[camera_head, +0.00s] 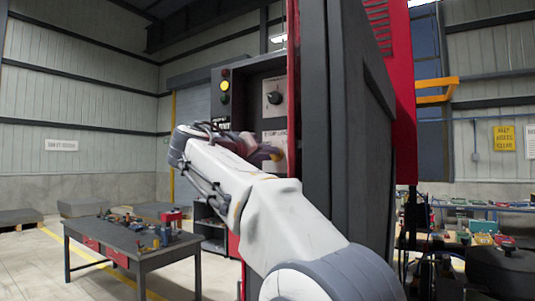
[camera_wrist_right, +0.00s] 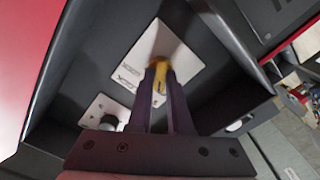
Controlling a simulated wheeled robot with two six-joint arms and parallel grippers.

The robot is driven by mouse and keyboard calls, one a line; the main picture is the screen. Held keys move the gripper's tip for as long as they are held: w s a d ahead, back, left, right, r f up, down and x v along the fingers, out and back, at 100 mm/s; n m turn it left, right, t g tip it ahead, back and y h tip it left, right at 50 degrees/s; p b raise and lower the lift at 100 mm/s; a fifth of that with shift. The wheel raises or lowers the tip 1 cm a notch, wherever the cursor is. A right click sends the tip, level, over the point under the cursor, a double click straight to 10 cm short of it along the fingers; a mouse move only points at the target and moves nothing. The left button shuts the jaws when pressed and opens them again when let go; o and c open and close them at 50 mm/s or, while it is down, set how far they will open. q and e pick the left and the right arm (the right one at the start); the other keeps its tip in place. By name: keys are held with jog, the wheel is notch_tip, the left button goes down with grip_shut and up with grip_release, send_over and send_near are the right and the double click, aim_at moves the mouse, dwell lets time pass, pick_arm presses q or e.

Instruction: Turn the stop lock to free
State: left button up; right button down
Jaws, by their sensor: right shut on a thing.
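The stop lock (camera_head: 272,153) is a yellow part on a pale labelled plate (camera_head: 276,137), low on the dark control panel of the red and black machine. My right gripper (camera_head: 262,152) reaches up to it, and my arm hides part of the panel. In the right wrist view, the two dark fingers (camera_wrist_right: 161,80) are shut on the yellow stop lock (camera_wrist_right: 157,61), in front of its pale plate (camera_wrist_right: 170,52). The fingers hide much of it, so I cannot read its setting. My left gripper is not in view.
A black rotary knob (camera_head: 274,98) sits on a plate above the lock. A signal light column (camera_head: 224,86), with yellow lit, is at its left. A dark workbench (camera_head: 146,248) with small parts stands at the lower left. Cluttered shelves (camera_head: 480,232) are at the right.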

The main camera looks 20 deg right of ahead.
jog(key=shift+n, duration=0.9)
jog(key=c, duration=0.8)
grip_release()
jog(key=shift+c, duration=0.2)
jog(key=shift+a, duration=0.15)
jog(key=shift+s+a+f, duration=0.1)
jog(key=shift+s+a, duration=0.15)
jog(key=shift+a, duration=0.05)
jog(key=b+v, duration=0.2)
jog(key=v, duration=0.7)
jog(key=shift+s+a, duration=0.2)
